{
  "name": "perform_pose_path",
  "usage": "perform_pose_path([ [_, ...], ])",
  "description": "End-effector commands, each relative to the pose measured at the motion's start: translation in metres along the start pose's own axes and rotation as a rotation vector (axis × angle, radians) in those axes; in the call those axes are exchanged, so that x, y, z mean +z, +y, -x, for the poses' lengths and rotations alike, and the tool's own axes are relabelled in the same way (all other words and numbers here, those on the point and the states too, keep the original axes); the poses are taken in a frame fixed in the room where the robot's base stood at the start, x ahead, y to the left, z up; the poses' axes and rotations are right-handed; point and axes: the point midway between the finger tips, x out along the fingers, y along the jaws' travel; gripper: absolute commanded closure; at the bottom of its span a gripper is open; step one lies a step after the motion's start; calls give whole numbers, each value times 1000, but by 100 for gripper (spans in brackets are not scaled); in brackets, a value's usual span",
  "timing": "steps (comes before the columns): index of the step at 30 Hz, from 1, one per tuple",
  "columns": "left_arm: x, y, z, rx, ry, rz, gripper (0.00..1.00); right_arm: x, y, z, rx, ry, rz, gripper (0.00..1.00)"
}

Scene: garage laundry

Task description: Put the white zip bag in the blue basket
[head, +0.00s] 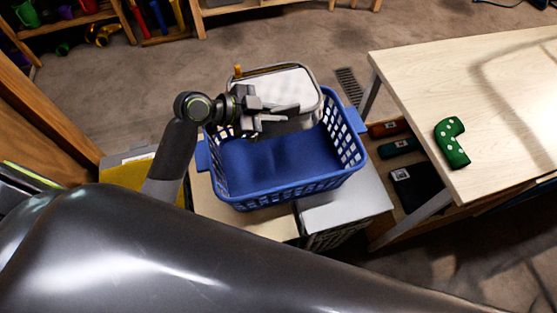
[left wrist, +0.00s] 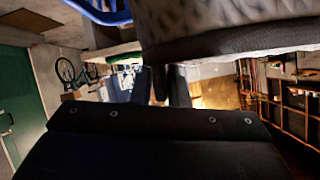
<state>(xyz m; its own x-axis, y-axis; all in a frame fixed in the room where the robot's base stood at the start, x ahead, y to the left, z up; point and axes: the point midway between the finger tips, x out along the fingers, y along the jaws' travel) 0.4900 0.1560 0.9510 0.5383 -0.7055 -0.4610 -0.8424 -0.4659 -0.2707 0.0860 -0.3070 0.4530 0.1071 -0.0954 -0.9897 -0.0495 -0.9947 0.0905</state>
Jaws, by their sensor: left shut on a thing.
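The white zip bag (head: 285,86), pale with a dark zip edge and an orange tab, is at the far side of the blue basket in the head view. My left gripper (head: 284,112) is shut on it. The bag overlaps the basket's far rim in the picture; whether it touches the rim I cannot tell. The blue basket (head: 283,190) is open-topped, with an empty-looking floor. In the left wrist view, the bag (left wrist: 230,22) fills the top right above my fingers (left wrist: 168,85), and a corner of the basket (left wrist: 100,12) shows at top left. My right gripper is not in view.
The basket stands on boxes or cabinets, one with a grey top (head: 345,205). A pale wooden table (head: 470,90) on the right holds a green white-dotted object (head: 451,142). Shelves (head: 75,20) stand at the back left. Bare floor lies behind the basket.

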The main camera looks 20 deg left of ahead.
Motion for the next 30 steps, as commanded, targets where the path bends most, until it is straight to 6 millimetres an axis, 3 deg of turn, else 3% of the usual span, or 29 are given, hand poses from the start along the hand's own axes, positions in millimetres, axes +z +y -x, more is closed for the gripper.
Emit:
perform_pose_path([
  [3,16,13,-37,14,11,4,100,8,-3,-8,-2,-10,-2,68],
  [9,36,33,-79,38,17,-9,100,9,-5,-20,-3,-11,-2,68],
  [14,47,43,-95,49,19,-15,100,7,-5,-22,-4,-8,-2,68],
  [21,80,54,-114,51,17,-15,100,4,-5,-20,-4,-5,-2,68],
  [30,105,62,-128,50,17,-16,100,4,-4,-19,-3,-4,-2,68],
])
